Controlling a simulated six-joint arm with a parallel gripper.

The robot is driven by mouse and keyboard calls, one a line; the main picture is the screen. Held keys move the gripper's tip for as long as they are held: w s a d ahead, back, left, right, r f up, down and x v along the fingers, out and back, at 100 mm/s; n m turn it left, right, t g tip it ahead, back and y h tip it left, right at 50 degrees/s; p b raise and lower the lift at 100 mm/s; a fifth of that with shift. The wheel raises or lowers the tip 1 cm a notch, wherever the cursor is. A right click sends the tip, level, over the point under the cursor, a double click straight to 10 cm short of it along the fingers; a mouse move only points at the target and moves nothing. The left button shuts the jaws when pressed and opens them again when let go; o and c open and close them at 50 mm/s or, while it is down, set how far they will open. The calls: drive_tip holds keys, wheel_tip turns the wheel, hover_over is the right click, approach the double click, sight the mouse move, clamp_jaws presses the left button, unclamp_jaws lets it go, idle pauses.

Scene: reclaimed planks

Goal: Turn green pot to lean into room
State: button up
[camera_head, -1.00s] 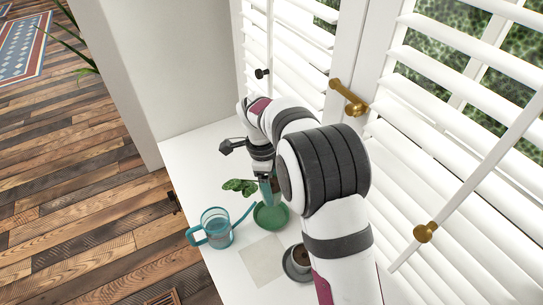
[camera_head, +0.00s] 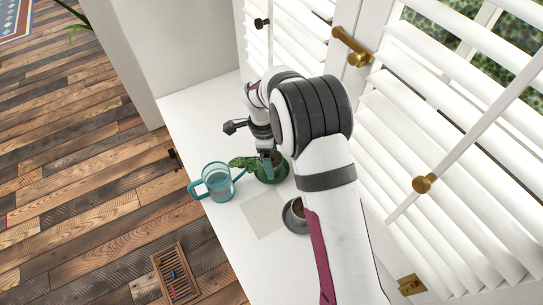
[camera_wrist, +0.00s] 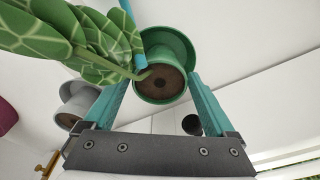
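The green pot (camera_wrist: 160,80) shows dark soil and sits on a green saucer (camera_wrist: 180,45). In the head view the saucer (camera_head: 271,176) is on the white sill and the pot is mostly hidden by my gripper. Its leafy plant (camera_head: 242,162) leans left, toward the room; in the wrist view the leaves (camera_wrist: 75,35) spread to the upper left. My gripper (camera_wrist: 160,80) has its teal fingers apart, one on each side of the pot's rim, with a gap at the left. I cannot tell whether the right finger touches. In the head view my gripper (camera_head: 267,165) points down at the pot.
A teal watering can (camera_head: 216,184) stands left of the pot, close to the sill edge, its spout toward the plant. A pale square (camera_head: 264,214) lies in front. A grey pot on a saucer (camera_head: 296,216) stands near the louvred shutters (camera_head: 450,130). Brass handles stick out.

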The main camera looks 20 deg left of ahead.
drive_tip(key=shift+o, duration=0.3)
wheel_tip(320, 180, up, 16)
drive_tip(key=a+f, duration=0.1)
drive_tip(key=a, duration=0.1)
drive_tip(key=s+d+r+n, duration=0.3)
drive_tip(key=s+d+r, duration=0.3)
drive_tip(key=d, duration=0.4)
drive_tip(key=s+d+f+n+y, duration=0.1)
drive_tip(key=s+d+n, duration=0.2)
drive_tip(key=s, duration=0.7)
drive_tip(key=s+d+f+n+y, duration=0.2)
drive_tip(key=s+d+n, duration=0.2)
drive_tip(key=s+d, duration=0.3)
drive_tip(key=s, duration=0.4)
drive_tip(key=shift+s+d+f+n, duration=0.15)
drive_tip(key=shift+s+d+n, duration=0.05)
drive_tip(key=shift+n, duration=0.1)
